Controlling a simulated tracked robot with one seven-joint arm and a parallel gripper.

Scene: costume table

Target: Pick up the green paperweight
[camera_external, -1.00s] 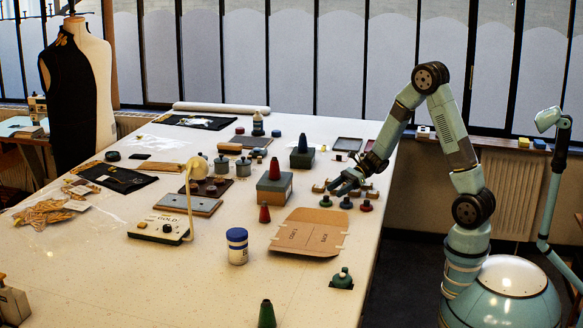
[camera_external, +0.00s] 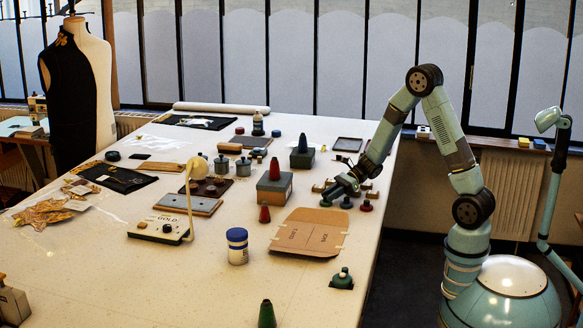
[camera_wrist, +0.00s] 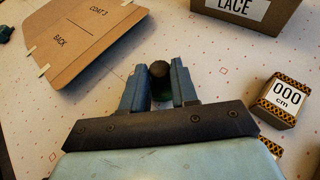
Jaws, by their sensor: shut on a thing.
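My gripper (camera_external: 333,192) is low over the right side of the table, pointing down and left.
A dark knobbed weight (camera_external: 346,203) and a red one (camera_external: 366,206) stand close by on the right. A cardboard pattern (camera_external: 309,233) lies in front. Another green knobbed piece (camera_external: 342,279) sits near the table edge.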

